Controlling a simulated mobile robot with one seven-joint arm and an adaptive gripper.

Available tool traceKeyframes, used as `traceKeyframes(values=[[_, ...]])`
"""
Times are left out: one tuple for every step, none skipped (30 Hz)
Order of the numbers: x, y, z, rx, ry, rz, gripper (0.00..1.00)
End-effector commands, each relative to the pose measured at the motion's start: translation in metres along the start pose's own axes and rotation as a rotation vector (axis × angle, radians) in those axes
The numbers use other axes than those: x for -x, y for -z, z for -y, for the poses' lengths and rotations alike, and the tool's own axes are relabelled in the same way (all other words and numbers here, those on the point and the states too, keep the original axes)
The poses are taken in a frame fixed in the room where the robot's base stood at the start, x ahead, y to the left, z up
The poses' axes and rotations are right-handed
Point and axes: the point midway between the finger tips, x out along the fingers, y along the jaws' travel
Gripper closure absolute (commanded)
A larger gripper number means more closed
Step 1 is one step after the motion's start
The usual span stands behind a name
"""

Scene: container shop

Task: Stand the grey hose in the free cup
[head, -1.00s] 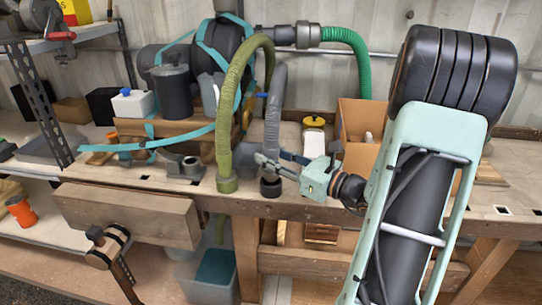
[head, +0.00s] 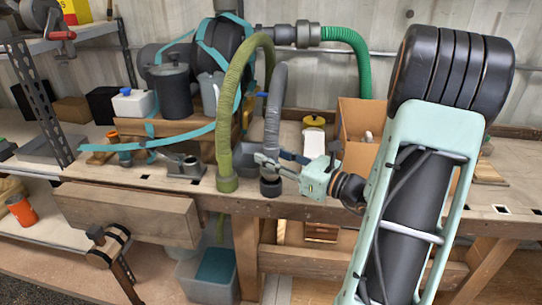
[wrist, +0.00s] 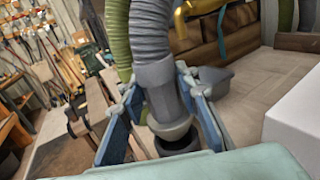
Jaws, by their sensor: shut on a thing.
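The grey hose (head: 275,105) hangs in a bend, its end pointing down, and shows large in the wrist view (wrist: 151,35). My gripper (head: 265,163) is shut on the grey hose near its lower end; in the wrist view its blue fingers (wrist: 160,118) lie on either side of the hose's cuff. A dark cup (head: 270,188) stands at the bench's front edge under the hose end, and shows below the cuff in the wrist view (wrist: 178,147). The hose end is lined up closely over the cup; I cannot tell whether it is inside the rim.
An olive hose (head: 229,120) stands just left of the grey one, with its end at the bench edge. A cardboard box (head: 358,150) and a yellow-lidded jar (head: 313,122) are behind my gripper. A grey bracket (head: 184,168) sits to the left.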

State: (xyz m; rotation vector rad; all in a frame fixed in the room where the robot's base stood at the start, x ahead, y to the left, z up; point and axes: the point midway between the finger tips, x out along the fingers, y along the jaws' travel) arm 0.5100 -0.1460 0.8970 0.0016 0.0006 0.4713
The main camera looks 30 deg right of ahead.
Motion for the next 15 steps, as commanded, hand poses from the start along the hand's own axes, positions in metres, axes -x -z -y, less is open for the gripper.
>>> traceKeyframes(values=[[0.0, -0.001, 0.0, 0.001, 0.0, 0.001, 1.0], [0.0, 0.0, 0.0, 0.001, 0.0, 0.001, 1.0], [0.0, 0.0, 0.0, 0.0, 0.0, 0.001, 1.0], [0.0, 0.001, 0.0, 0.0, 0.0, 0.001, 1.0], [0.0, 0.001, 0.0, 0.0, 0.0, 0.001, 1.0], [0.0, 0.002, 0.0, 0.0, 0.0, 0.001, 1.0], [0.0, 0.003, 0.0, 0.0, 0.0, 0.001, 1.0], [0.0, 0.004, 0.0, 0.0, 0.0, 0.001, 1.0], [0.0, 0.005, 0.0, 0.0, 0.0, 0.001, 1.0], [0.0, 0.006, 0.0, 0.0, 0.0, 0.001, 1.0], [0.0, 0.006, 0.0, 0.0, 0.0, 0.001, 1.0], [0.0, 0.007, 0.0, 0.0, 0.0, 0.001, 1.0], [0.0, 0.008, 0.0, 0.0, 0.0, 0.001, 1.0], [0.0, 0.009, 0.0, 0.0, 0.0, 0.001, 1.0], [0.0, 0.01, 0.0, 0.0, 0.0, 0.001, 1.0]])
